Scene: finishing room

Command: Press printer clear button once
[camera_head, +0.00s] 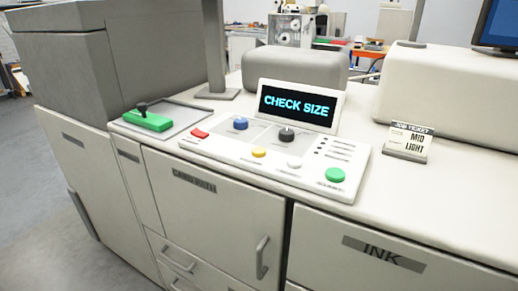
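The printer's control panel (228,150) lies on the machine's top in the camera_head view. It carries a red button (200,133), a yellow button (259,152), a white button (294,163) and a green button (335,175) along its front side. A blue knob (240,123) and a black knob (286,134) sit behind them. The button labels are too small to read, so I cannot tell which is the clear button. A display (297,105) behind the panel reads "CHECK SIZE". Neither of my grippers is in view.
A green block with a dark knob (148,121) sits on a grey plate left of the panel. A job ticket stand (408,142) reading "MID LIGHT" is at the right. A grey post (215,50) rises behind. The front has doors labelled "CARD PATH" and "INK" (380,254).

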